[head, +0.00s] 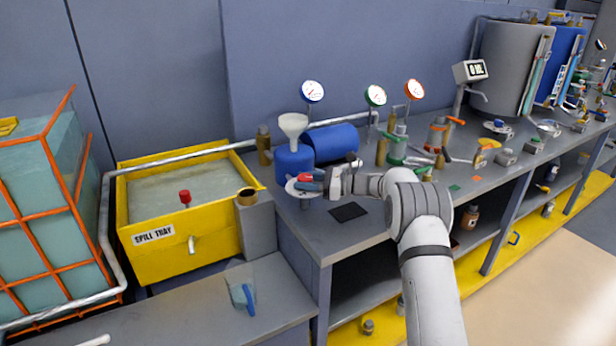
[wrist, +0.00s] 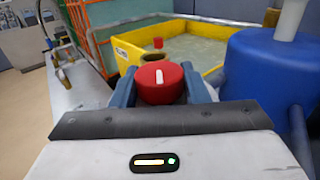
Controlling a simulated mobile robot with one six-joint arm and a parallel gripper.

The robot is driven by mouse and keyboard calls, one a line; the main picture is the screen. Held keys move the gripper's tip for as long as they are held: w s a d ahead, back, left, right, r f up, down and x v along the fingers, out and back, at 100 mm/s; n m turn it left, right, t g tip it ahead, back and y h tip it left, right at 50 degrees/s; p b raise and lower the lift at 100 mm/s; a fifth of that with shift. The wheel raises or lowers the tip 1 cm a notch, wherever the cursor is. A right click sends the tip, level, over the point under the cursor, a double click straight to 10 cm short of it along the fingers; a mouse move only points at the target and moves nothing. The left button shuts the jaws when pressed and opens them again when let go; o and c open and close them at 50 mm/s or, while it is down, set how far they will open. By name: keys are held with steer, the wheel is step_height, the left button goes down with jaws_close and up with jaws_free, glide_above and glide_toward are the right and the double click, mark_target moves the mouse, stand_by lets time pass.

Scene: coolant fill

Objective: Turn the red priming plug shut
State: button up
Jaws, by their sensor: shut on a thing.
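The red priming plug (wrist: 160,84) is a round red knob with a white mark on its face. In the wrist view the mark stands nearly upright. My gripper (wrist: 158,88) has one blue-grey finger on each side of the plug and is shut on it. In the head view my gripper (head: 312,182) is at the left end of the bench, in front of the blue pump body, and the red plug (head: 305,178) shows at its fingertips. The plug's seat is hidden behind the plug and fingers.
A blue vessel (head: 293,165) with a white funnel (head: 292,125) stands just behind my gripper. A yellow spill tray (head: 190,255) with liquid is to the left. Gauges (head: 312,91) and fittings line the bench to the right. A dark pad (head: 348,212) lies on the bench (head: 330,240).

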mark_target(306, 176)
steer(key=shift+w+r+n+g, duration=0.15)
steer(key=shift+r+n+g, duration=0.1)
steer(key=shift+n+g, duration=0.4)
steer(key=o, duration=1)
steer(key=shift+f, duration=0.2)
step_height(306, 176, up, 10)
steer(key=shift+p, duration=0.5)
steer(key=shift+r, duration=0.1)
